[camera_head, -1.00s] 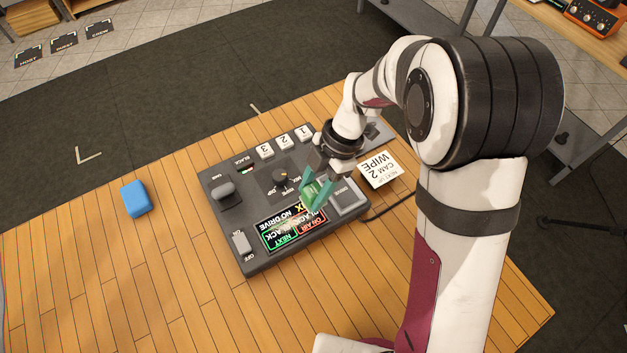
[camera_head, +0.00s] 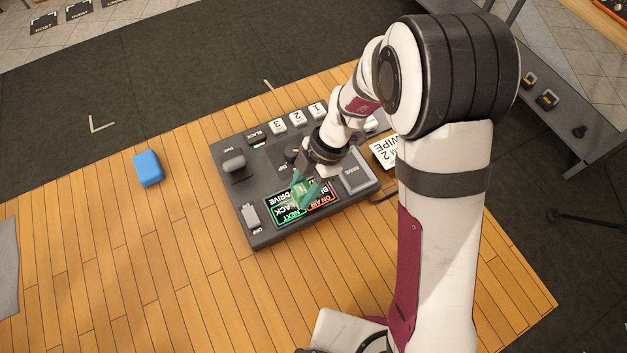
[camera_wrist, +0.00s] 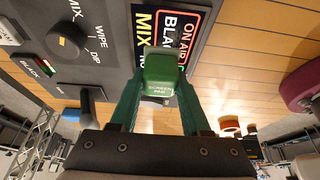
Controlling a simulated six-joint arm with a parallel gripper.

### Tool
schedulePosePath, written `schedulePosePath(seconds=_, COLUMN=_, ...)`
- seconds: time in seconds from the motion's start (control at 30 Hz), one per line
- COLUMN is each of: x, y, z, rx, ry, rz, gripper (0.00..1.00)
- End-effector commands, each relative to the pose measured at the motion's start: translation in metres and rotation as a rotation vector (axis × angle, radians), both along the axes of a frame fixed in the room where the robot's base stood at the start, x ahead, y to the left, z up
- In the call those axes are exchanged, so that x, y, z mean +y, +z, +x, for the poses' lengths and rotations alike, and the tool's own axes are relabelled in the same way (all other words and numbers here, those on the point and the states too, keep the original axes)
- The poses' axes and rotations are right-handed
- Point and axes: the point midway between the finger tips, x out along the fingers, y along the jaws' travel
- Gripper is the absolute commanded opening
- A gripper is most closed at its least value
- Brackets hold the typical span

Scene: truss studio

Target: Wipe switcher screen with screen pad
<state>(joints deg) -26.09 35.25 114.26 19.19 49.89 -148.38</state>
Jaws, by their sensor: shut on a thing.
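The dark grey switcher (camera_head: 245,205) lies on the wooden table. Its screen (camera_head: 290,212) is at the near edge and shows red "ON AIR" and green "NEXT" boxes. My gripper (camera_head: 306,190) is over the screen, its green fingers pointing down at it. In the wrist view my gripper (camera_wrist: 160,105) is shut on the green screen pad (camera_wrist: 160,75), labelled "SCREEN PAD". The pad covers part of the screen (camera_wrist: 165,30). I cannot tell for sure whether the pad touches the glass.
A blue block (camera_head: 148,168) lies on the table left of the switcher. The switcher carries a T-bar lever (camera_head: 234,162) and white buttons (camera_head: 297,119). The table's left and front are clear.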

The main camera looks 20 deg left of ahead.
Motion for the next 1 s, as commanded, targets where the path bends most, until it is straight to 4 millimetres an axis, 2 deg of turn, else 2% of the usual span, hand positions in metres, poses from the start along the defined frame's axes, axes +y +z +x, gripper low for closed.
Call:
schedulePosePath(seconds=0.63, x=0.041, y=0.0, z=-0.042, rx=0.001, ry=0.003, rz=0.0, gripper=0.0)
schedulePosePath(seconds=1.0, x=0.018, y=0.0, z=-0.018, rx=0.001, ry=-0.004, rz=-0.001, gripper=0.0)
